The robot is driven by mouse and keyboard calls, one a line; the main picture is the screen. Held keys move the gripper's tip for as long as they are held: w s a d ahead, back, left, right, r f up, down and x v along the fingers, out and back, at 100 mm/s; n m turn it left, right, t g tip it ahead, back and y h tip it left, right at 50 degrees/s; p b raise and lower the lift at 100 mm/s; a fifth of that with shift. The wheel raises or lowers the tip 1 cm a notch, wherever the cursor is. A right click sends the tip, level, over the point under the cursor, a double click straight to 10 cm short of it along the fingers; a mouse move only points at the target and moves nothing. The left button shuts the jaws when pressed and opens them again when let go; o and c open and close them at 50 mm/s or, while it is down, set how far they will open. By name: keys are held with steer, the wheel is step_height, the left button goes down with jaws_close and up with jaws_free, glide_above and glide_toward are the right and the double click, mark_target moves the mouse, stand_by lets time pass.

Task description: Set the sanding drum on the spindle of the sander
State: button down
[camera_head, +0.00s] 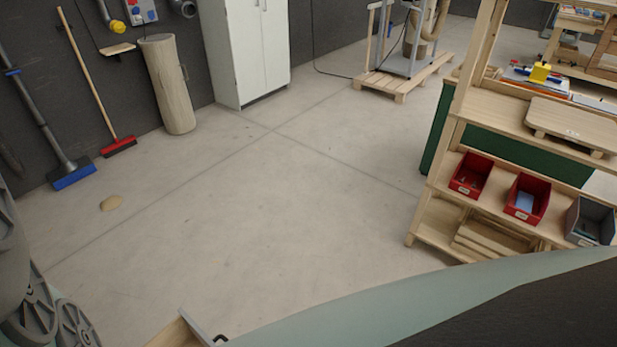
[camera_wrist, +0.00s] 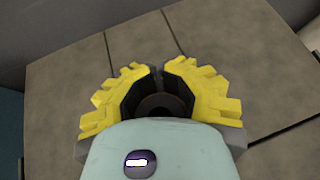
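My gripper (camera_wrist: 159,75) shows in the wrist view, with yellow stepped fingers and dark inner pads. Its fingers curve in from both sides and almost meet at the top. Between the pads is a dark brown round piece (camera_wrist: 160,104) with a darker centre. It looks like the sanding drum, held end-on, though shade and the pale wrist housing hide much of it. Neither the sander nor its spindle can be made out in either view. The gripper does not show in the head view.
A wooden shelf unit (camera_head: 447,192) on the right holds red bins (camera_head: 470,176) and a grey bin (camera_head: 590,222). A small tan pile (camera_head: 111,203) lies on the open floor (camera_head: 260,220).

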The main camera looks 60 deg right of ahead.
steer(key=c, duration=0.9)
jaws_free()
steer(key=shift+v, duration=5.95)
